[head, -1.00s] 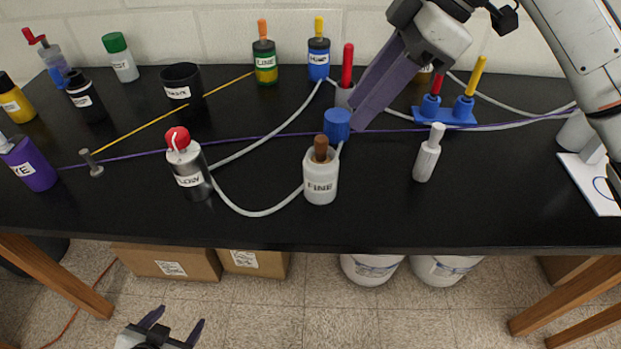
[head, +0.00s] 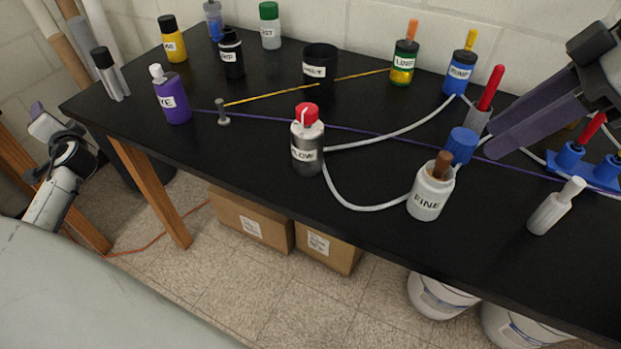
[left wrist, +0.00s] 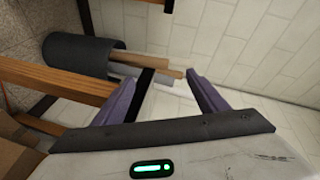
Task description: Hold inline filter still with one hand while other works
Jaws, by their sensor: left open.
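A white jar marked FINE (head: 431,191) stands upright near the front edge in the head view, with a brown stick in its top. A blue cap-like part (head: 461,146) is just behind it. White tubing runs from beside the jar to a silver bottle marked FLOW (head: 307,147) with a red top. I cannot tell for certain which is the inline filter. My right gripper (head: 490,144) has its purple fingers close behind the blue part; contact and opening are unclear. My left gripper (head: 52,122) is off the table's left end; it is open and empty in the left wrist view (left wrist: 160,80).
The black table (head: 260,190) holds several bottles at the back. A purple bottle (head: 174,97) and a small post (head: 223,113) stand at left. A purple cord and a yellow cord cross the top. A dark bin (left wrist: 80,60) with long rolls stands near my left gripper.

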